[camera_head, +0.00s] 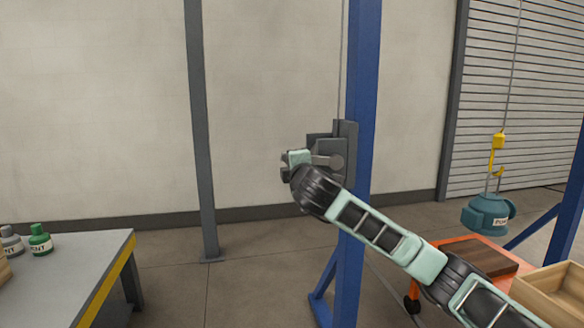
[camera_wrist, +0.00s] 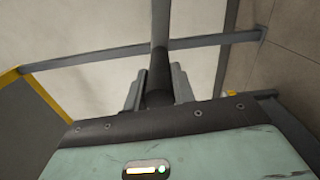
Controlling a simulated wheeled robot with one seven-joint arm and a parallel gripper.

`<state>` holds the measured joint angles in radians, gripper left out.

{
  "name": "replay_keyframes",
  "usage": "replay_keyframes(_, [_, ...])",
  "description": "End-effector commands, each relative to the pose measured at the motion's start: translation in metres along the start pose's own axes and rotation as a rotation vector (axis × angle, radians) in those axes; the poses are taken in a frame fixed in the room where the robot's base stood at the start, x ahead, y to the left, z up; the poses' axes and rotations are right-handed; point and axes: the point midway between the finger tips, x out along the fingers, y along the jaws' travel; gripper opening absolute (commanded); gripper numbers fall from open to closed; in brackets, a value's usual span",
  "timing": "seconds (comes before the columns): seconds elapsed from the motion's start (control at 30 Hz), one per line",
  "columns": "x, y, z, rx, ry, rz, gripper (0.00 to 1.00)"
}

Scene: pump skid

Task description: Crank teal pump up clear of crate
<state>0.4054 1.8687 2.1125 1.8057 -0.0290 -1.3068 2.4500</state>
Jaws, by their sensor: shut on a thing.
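The teal pump (camera_head: 487,214) hangs upright from a yellow hook (camera_head: 497,145) on a cable at the right. The wooden crate (camera_head: 566,290) is at the lower right, cut off by the picture edge. The pump's underside is above the crate's rim in the picture; I cannot tell the exact gap. The dark winch (camera_head: 343,142) is mounted on the blue post, with its crank arm (camera_head: 326,160) pointing left. My gripper (camera_head: 288,166) is at the crank's outer end. In the wrist view my gripper (camera_wrist: 156,88) is shut on the dark crank handle (camera_wrist: 159,70).
An orange cart (camera_head: 459,247) with a brown top (camera_head: 480,258) stands below the pump, beside the crate. The blue post (camera_head: 363,90) rises beside my arm. The floor between is clear.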

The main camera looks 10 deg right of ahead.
Motion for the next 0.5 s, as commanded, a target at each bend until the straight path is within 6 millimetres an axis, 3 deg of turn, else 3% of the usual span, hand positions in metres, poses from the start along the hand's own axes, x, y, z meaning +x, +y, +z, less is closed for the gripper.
replay_keyframes(0.13, [0.0001, 0.003, 0.0036, -0.001, -0.007, 0.006, 0.0])
replay_keyframes(0.17, [0.0001, 0.0028, 0.0036, -0.002, -0.007, 0.006, 0.31])
replay_keyframes(0.2, [0.0001, 0.0025, 0.0035, -0.002, -0.007, 0.005, 0.42])
replay_keyframes(0.23, [0.0001, 0.0022, 0.0033, -0.002, -0.007, 0.005, 0.47])
replay_keyframes(0.5, [-0.0004, 0.0001, 0.0012, -0.002, -0.003, 0.001, 0.47])
